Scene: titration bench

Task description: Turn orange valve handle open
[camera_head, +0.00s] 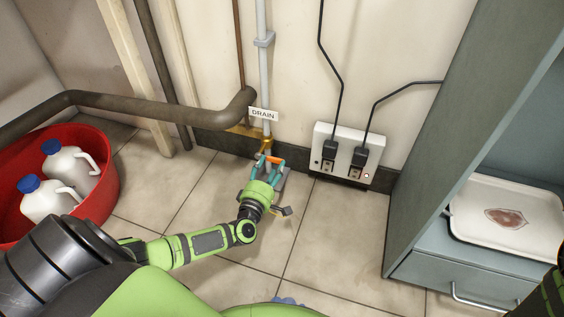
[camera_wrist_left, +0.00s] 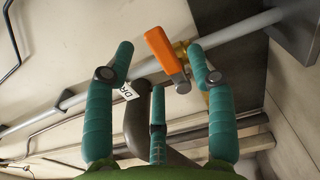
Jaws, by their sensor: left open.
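The orange valve handle (camera_head: 273,159) is on the drain pipe low by the wall, under a white DRAIN sign (camera_head: 263,114). It also shows in the left wrist view (camera_wrist_left: 160,47), tilted, with a brass valve body (camera_wrist_left: 183,52) beside it. My left gripper (camera_head: 269,164) is open at the valve. In the left wrist view, its teal fingers (camera_wrist_left: 160,58) stand on either side of the handle, with a gap to each; I cannot tell how deep the handle sits between them. My right gripper is not in view.
A red tub (camera_head: 106,183) with white jugs stands at left. A wall socket box (camera_head: 345,142) with black cables is right of the valve. A grey-blue cabinet (camera_head: 455,125) with a white tray (camera_head: 470,228) stands at right. A thick brown pipe (camera_head: 150,107) crosses the wall at left.

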